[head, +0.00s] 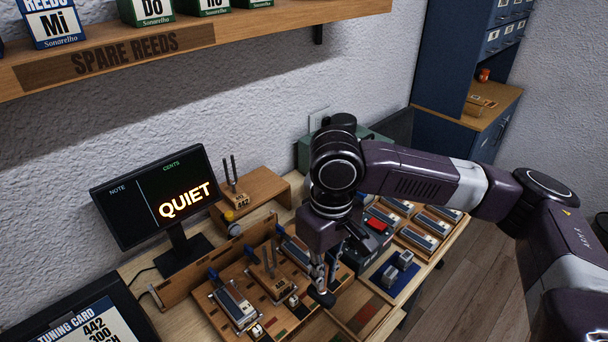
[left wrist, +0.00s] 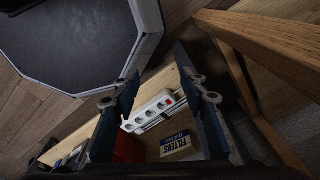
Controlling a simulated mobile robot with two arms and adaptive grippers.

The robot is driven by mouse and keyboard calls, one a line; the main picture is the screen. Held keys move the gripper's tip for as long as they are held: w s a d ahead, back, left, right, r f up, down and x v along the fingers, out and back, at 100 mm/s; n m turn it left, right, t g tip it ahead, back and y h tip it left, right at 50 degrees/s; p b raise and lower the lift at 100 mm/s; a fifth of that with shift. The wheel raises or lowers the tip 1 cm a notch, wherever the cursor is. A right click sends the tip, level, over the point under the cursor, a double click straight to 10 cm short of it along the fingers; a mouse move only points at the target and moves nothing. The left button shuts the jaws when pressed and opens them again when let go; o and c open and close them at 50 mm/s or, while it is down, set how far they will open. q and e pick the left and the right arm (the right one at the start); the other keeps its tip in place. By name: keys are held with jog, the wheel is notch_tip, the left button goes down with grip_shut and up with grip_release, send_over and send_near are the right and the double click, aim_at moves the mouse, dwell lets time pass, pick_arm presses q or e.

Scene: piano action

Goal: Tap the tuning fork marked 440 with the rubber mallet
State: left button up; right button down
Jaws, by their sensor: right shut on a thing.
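My right gripper (head: 328,262) hangs over the workbench, pointing down. It is shut on what looks like the rubber mallet (head: 322,297), whose dark head shows below the fingers; its handle is mostly hidden. A tuning fork on a wooden block (head: 272,272) stands in the wooden tray just left of the gripper, apart from the mallet head; its mark is too small to read. Another tuning fork (head: 238,185), marked 442, stands on a small wooden riser behind. My left gripper (left wrist: 155,85) is open and empty in the left wrist view.
A monitor (head: 160,195) reading QUIET stands at the left. Reed parts and small tools fill the tray (head: 225,268). A device with a red button (head: 377,224) is to the right.

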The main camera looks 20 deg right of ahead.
jog(key=w+r+n+p, duration=0.4)
jog(key=w+n+p, duration=0.1)
jog(key=w+n, duration=0.2)
jog(key=w+r+n+p, duration=0.4)
jog(key=w+n+p, duration=0.1)
jog(key=w+n, duration=0.2)
pick_arm(q)
notch_tip(320, 180, up, 12)
jog(key=s+a+p, duration=0.1)
jog(key=shift+s+f, duration=0.15)
jog(key=shift+s, duration=0.05)
pick_arm(e)
jog(key=shift+w+a+f+n, duration=0.2)
jog(key=shift+f+n, duration=0.25)
jog(key=shift+f, duration=0.4)
jog(key=shift+w+a+f+n, duration=0.1)
jog(key=shift+a+f+n, duration=0.1)
jog(key=shift+f+n, duration=0.45)
jog(key=shift+w+a+f+n, duration=0.2)
jog(key=shift+f+n, duration=0.1)
jog(key=shift+f, duration=0.7)
